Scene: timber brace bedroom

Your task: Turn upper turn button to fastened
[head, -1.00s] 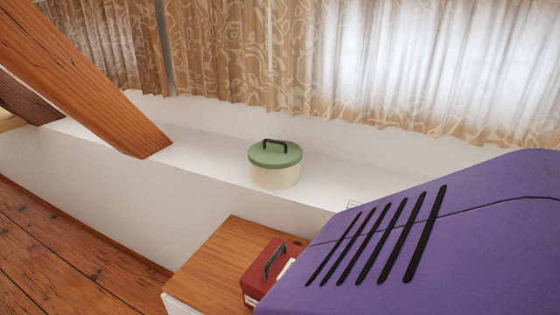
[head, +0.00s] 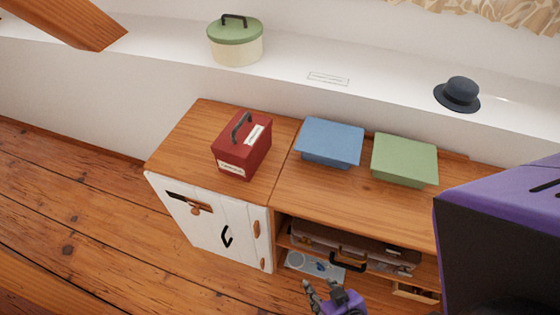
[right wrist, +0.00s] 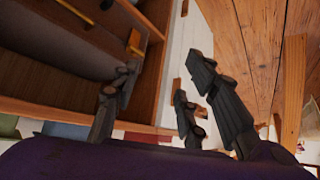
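The white cabinet door (head: 215,232) is at the left of the low wooden unit and carries a black handle (head: 227,237). On its right edge are two wooden turn buttons: the upper turn button (head: 256,229) and a lower one (head: 263,263). Both look lengthwise along the door edge. My right gripper (head: 322,291) is in front of the open shelf, right of and lower in the picture than the turn buttons, touching neither. Its fingers are spread and empty in the right wrist view (right wrist: 165,105). My left gripper is not in view.
A red box (head: 243,147), a blue box (head: 329,141) and a green box (head: 404,160) stand on the unit. The open shelf holds a case (head: 350,247). A slanted timber brace (head: 70,22) hangs at upper left. Floor in front of the door is clear.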

